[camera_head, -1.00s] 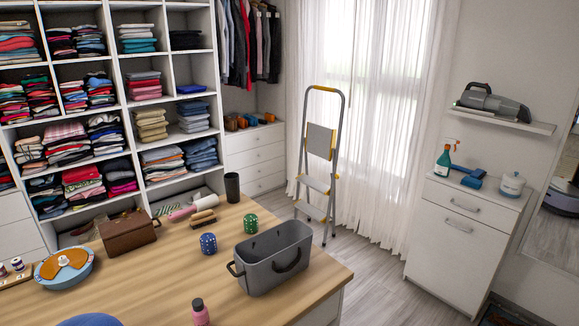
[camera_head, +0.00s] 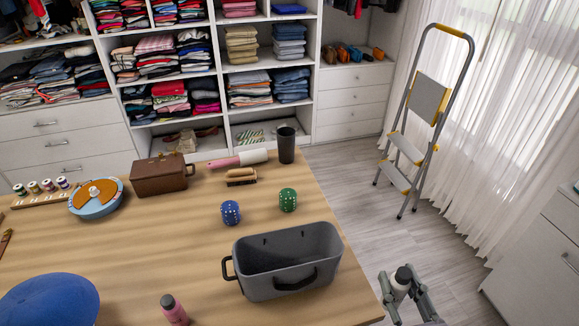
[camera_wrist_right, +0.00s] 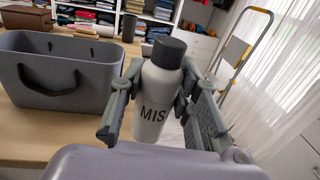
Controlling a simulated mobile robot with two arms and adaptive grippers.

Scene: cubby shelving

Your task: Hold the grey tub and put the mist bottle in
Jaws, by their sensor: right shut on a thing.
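The grey tub (camera_head: 262,283) stands upright on the wooden table near its right front edge, with dark loop handles. It looks empty in the head view. It also shows at the left of the right wrist view (camera_wrist_right: 50,95). The mist bottle (camera_wrist_right: 155,98) is pale grey with a dark cap and the letters "MIS". My right gripper (camera_head: 405,288) is shut on the bottle and holds it upright. The bottle is to the right of the tub, outside it, beyond the table's right edge in the head view. My left gripper is not in view.
A pink bottle (camera_head: 174,311) stands left of the tub. A round blue object (camera_head: 50,301) is front left. A stepladder (camera_head: 411,150) stands on the floor.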

